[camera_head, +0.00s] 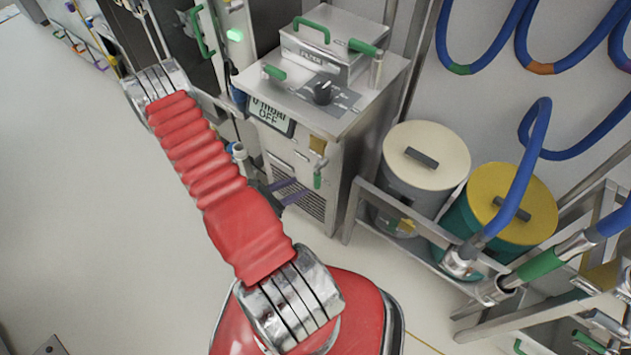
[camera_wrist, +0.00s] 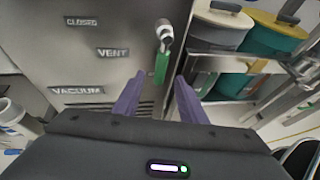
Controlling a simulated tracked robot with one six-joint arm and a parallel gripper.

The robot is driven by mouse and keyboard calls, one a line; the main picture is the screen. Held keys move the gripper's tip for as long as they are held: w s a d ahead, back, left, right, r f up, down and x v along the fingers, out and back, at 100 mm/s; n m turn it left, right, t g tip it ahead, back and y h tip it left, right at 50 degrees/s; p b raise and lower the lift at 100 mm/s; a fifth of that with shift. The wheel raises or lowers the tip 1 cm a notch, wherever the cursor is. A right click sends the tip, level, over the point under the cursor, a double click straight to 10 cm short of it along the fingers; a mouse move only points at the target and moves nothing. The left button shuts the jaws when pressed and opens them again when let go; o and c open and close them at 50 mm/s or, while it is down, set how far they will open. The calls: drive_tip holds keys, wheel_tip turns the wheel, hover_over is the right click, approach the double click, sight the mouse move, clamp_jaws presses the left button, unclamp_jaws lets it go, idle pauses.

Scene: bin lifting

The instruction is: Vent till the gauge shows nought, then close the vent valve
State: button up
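The vent valve has a green handle (camera_wrist: 161,66) hanging downward from a metal fitting (camera_wrist: 164,34) on the steel cabinet front. It also shows in the head view (camera_head: 318,179). Labels CLOSED (camera_wrist: 82,21), VENT (camera_wrist: 113,53) and VACUUM (camera_wrist: 77,90) are left of it; I cannot tell which one the handle marks. The gauge display (camera_head: 271,115) appears to read 0 mbar, with OFF below. My gripper (camera_wrist: 160,76) is open, its purple fingers spread to the left and right of the handle's lower end with gaps visible; no contact shows.
A steel box with a green handle (camera_head: 312,32) and a black knob (camera_head: 323,93) are on the cabinet top. A cream-lidded drum (camera_head: 426,152) and a yellow-lidded drum (camera_head: 512,203) stand in a rack to the right. Blue hoses (camera_head: 565,62) hang above. Floor at left is clear.

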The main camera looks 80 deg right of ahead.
sight(316, 178)
drive_tip(key=shift+x, duration=5.15)
drive_tip(key=shift+f, duration=0.1)
drive_tip(key=shift+c, duration=0.3)
drive_tip(key=shift+w, duration=0.15)
clamp_jaws()
